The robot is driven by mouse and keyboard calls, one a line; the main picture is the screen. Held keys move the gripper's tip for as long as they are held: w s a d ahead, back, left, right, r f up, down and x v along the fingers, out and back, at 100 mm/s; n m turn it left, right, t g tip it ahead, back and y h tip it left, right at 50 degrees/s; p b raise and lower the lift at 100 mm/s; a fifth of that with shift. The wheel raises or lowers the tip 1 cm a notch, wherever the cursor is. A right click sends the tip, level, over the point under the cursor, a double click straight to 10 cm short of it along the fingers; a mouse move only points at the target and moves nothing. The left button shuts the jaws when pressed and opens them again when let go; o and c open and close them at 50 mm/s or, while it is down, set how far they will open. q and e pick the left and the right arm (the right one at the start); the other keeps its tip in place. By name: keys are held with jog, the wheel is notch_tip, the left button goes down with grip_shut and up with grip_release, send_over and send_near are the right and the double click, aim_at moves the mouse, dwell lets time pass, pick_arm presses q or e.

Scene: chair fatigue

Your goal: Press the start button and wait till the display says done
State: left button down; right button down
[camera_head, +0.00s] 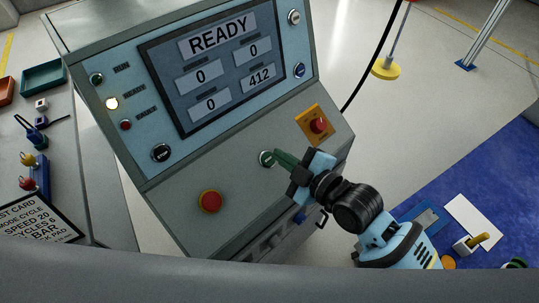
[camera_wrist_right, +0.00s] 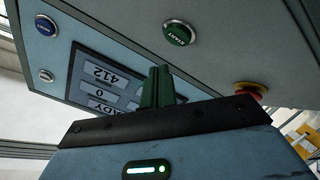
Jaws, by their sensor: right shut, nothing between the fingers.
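The green start button (camera_head: 266,158) in its metal ring sits on the console's sloping lower panel; in the wrist view its START label shows on the button (camera_wrist_right: 179,33). The display (camera_head: 218,62) reads READY, with three zeros and 412 below; part of it shows upside down in the wrist view (camera_wrist_right: 100,85). My right gripper (camera_head: 280,158) is shut and empty, its green fingertips close to the button's right side in the head view. In the wrist view the fingertips (camera_wrist_right: 158,72) appear apart from the button. My left gripper is not in view.
A red mushroom button (camera_head: 209,201) sits lower left of the start button, and a red knob on an orange plate (camera_head: 318,125) upper right. The lit lamp (camera_head: 112,104) is the READY one. A side bench holds a text card (camera_head: 38,222); a blue mat (camera_head: 490,180) lies right.

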aim_at(269, 159)
jog(key=shift+w+a+f, duration=0.15)
jog(key=shift+w+f, duration=0.05)
jog(key=shift+f, duration=0.2)
jog(key=shift+w+a+f, duration=0.1)
jog(key=shift+w+f, duration=0.05)
jog(key=shift+f, duration=0.25)
jog(key=shift+w+a+f+b, duration=0.15)
jog(key=shift+a+f+b, duration=0.05)
jog(key=shift+b, duration=0.15)
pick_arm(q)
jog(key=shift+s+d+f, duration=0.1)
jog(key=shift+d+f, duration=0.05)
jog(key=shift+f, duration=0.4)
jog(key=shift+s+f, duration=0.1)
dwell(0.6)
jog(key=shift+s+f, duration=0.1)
pick_arm(e)
jog(key=shift+w+a+f, duration=0.15)
jog(key=shift+f, duration=0.2)
